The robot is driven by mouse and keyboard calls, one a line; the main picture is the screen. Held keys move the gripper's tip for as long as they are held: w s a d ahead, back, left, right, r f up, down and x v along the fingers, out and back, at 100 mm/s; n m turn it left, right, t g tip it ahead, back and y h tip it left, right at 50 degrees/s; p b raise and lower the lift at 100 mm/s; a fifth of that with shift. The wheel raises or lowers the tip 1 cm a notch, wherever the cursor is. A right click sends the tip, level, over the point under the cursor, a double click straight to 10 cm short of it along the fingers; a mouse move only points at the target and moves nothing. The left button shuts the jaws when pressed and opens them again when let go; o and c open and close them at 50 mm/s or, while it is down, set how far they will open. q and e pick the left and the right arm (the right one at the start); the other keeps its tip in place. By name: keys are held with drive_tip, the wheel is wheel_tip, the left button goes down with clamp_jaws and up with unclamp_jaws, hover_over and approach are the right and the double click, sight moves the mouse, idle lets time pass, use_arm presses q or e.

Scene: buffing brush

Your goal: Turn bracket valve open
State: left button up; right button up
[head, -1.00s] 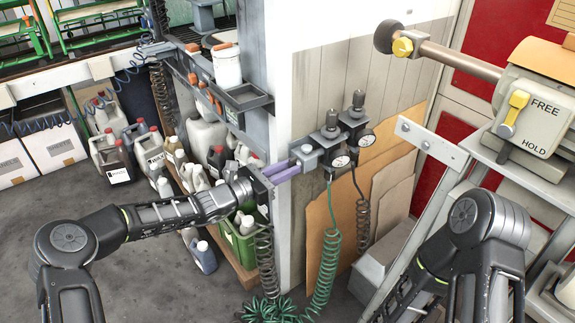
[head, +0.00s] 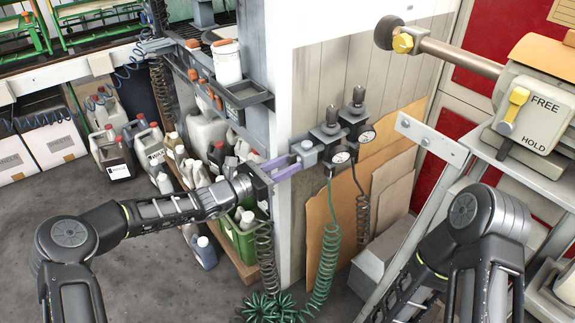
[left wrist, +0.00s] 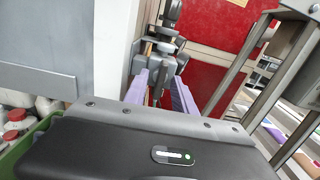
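The bracket valve (head: 308,151) is a grey block at the left end of the gauge assembly on the wall corner. It also shows in the left wrist view (left wrist: 154,63), ahead of and between the purple fingertips. My left gripper (head: 296,163) has purple fingers, spread apart and level with the valve. In the left wrist view the left gripper (left wrist: 162,76) shows a clear gap between its fingers; whether they touch the valve I cannot tell. My right arm shows at the right of the head view, but its gripper is out of view.
A green coiled hose (head: 329,250) hangs below. A grey metal frame (head: 432,142) stands to the right.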

use_arm(q)
drive_tip(key=v, duration=0.7)
drive_tip(key=shift+s+a, duration=0.25)
drive_tip(key=shift+a, duration=0.05)
drive_tip(key=s+d+f+m+g+y+p, duration=0.1)
drive_tip(key=s+f+m+g+y, duration=0.3)
drive_tip(key=s+f, duration=0.55)
drive_tip(key=s+f+m+g+y, duration=0.25)
drive_tip(key=s+f+m, duration=0.4)
drive_tip(key=f, duration=0.55)
drive_tip(key=s+a+f+m+g+y+p, duration=0.1)
drive_tip(key=s+m+y+p, duration=0.1)
drive_tip(key=s+m, duration=0.4)
drive_tip(key=s+a+f+m+g+y+p, duration=0.1)
drive_tip(key=s+m, duration=0.6)
drive_tip(key=s, duration=0.9)
drive_tip(key=shift+s+f+g+y+p, duration=0.3)
drive_tip(key=shift+g+y+p, duration=0.25)
drive_tip(key=shift+p, duration=0.7)
